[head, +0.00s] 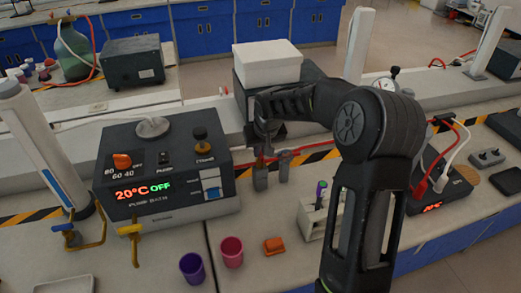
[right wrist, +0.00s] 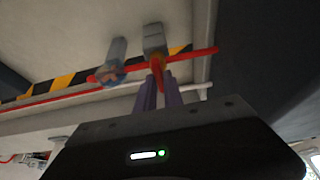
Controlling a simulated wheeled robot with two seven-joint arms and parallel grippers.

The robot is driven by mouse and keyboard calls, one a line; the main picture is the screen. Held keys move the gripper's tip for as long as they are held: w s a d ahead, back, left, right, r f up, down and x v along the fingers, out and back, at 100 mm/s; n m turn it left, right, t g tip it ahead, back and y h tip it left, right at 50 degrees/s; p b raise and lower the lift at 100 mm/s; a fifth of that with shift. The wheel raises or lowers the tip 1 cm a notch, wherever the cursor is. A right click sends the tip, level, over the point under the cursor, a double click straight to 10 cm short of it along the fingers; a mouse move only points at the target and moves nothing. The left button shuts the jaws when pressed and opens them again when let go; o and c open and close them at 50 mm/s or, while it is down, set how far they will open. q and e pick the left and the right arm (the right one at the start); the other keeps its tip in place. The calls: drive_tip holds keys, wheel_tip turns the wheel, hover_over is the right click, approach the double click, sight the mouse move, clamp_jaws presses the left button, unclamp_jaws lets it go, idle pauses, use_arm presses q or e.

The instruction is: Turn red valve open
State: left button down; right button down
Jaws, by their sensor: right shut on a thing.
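In the right wrist view, a long red bar (right wrist: 195,55) crosses in front of two grey posts. My right gripper (right wrist: 158,80) is shut on the red valve's handle, with its two fingers on either side of a red-orange part. In the head view my right gripper (head: 263,138) reaches down from the dark arm. My left gripper is not in view.
The grey bath unit (head: 165,170) with a lit display stands left of the valve. A white box (head: 267,62) sits behind my arm. A purple cup (head: 192,268), a pink cup (head: 231,251), an orange piece (head: 274,245) and a tube rack (head: 321,215) stand in front.

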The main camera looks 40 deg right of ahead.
idle(0.7)
drive_tip(key=n+y, duration=0.1)
drive_tip(key=n, duration=0.2)
drive_tip(key=shift+d, duration=0.15)
drive_tip(key=n+y+b, duration=0.1)
drive_tip(key=n, duration=0.1)
drive_tip(key=n+y+b, duration=0.1)
drive_tip(key=n, duration=0.2)
drive_tip(key=shift+d+f, duration=0.1)
drive_tip(key=shift+f, duration=0.05)
drive_tip(key=n+y, duration=0.1)
drive_tip(key=n, duration=0.1)
drive_tip(key=shift+n+g+b, duration=0.3)
drive_tip(key=shift+n, duration=0.1)
drive_tip(key=n+g, duration=0.1)
drive_tip(key=n, duration=0.1)
drive_tip(key=shift+w+d+n+y, duration=0.1)
drive_tip(key=shift+n+y, duration=0.2)
drive_tip(key=shift+y, duration=0.1)
drive_tip(key=shift+n+g+y+p, duration=0.4)
drive_tip(key=shift+n+g+p, duration=0.4)
drive_tip(key=shift+n, duration=1.5)
